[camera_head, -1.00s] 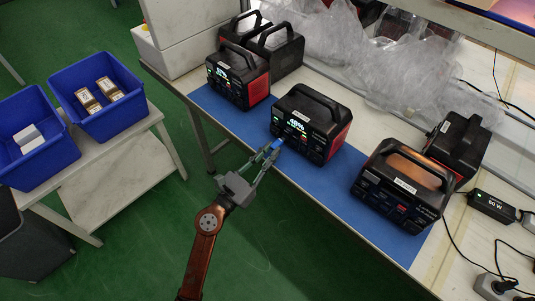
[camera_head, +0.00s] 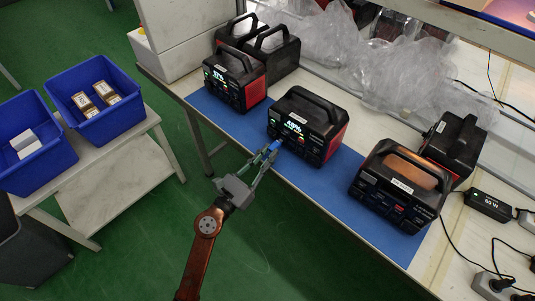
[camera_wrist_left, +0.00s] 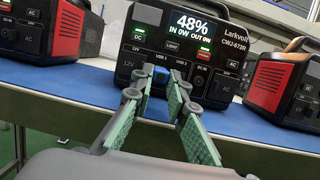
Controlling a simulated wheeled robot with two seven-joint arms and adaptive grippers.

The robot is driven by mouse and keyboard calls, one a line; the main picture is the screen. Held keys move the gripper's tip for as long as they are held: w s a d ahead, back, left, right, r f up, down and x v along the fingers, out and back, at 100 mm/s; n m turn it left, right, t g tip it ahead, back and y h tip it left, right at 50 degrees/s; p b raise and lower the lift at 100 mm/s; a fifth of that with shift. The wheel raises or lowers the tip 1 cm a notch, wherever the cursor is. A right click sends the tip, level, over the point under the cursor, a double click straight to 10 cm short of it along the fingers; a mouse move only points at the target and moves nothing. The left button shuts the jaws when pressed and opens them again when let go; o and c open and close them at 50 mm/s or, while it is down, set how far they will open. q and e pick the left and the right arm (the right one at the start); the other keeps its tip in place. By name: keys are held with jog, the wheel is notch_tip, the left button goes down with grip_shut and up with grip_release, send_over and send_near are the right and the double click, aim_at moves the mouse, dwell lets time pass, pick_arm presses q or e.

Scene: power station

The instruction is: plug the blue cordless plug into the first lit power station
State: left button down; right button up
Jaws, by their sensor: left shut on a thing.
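My left gripper (camera_head: 268,153) is shut on the blue plug (camera_head: 275,145), in front of the middle power station (camera_head: 318,108). In the left wrist view the plug (camera_wrist_left: 160,80) is between the fingertips, before the lower front panel of that station (camera_wrist_left: 148,49). I cannot tell whether the plug touches a socket; the fingers hide part of the panel. The middle station's screen is lit and reads 48%. The left power station (camera_head: 235,78) also has a lit screen. The right power station (camera_head: 398,184) shows no lit screen. My right gripper is not in view.
The stations stand on a blue mat (camera_head: 343,190) along the table edge. More black units stand behind, with clear plastic wrap (camera_head: 370,70) at the back. A 50 W adapter (camera_head: 487,206) and cables lie right. Two blue bins (camera_head: 120,124) stand on a side table at left.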

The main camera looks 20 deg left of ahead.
pick_arm(q)
jog(key=shift+w+d, duration=0.25)
jog(key=shift+w, duration=0.5)
dwell(0.9)
jog(key=c, duration=1.8)
grip_release()
jog(key=shift+s+a+f, duration=0.1)
jog(key=shift+s+f, duration=0.05)
jog(key=shift+s, duration=0.15)
jog(key=v, duration=1.1)
jog(key=shift+s, duration=0.2)
jog(key=shift+a, duration=0.1)
